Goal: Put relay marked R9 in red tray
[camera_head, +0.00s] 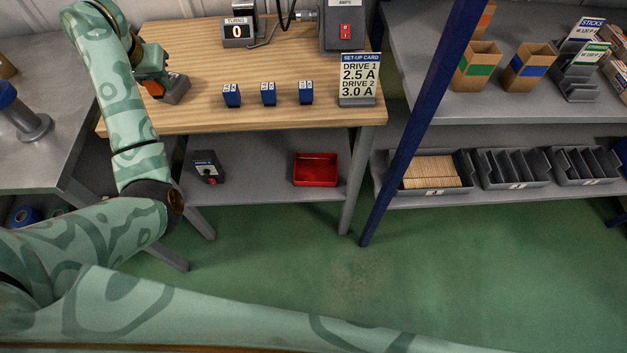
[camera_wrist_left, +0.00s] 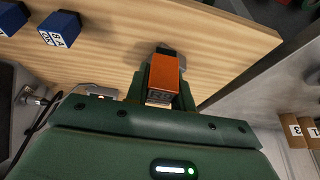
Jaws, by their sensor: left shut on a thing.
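An orange relay (camera_wrist_left: 163,75) sits between the fingers of my left gripper (camera_wrist_left: 161,85), which is shut on it. It has a pale label on its near face, too small to read surely. In the head view the left gripper (camera_head: 158,84) is at the left part of the wooden bench, and a bit of the orange relay (camera_head: 153,88) shows under it. A grey block (camera_head: 176,89) is right beside the relay; I cannot tell if they touch. The red tray (camera_head: 316,184) stands empty on the grey shelf below the bench. My right gripper is out of view.
Three blue blocks (camera_head: 268,94) stand in a row on the wooden bench (camera_head: 210,60). A set-up card (camera_head: 358,78) stands at the bench's right. A dark box with a red button (camera_head: 207,167) is on the lower shelf, left of the tray. A blue post (camera_head: 420,120) rises right of the bench.

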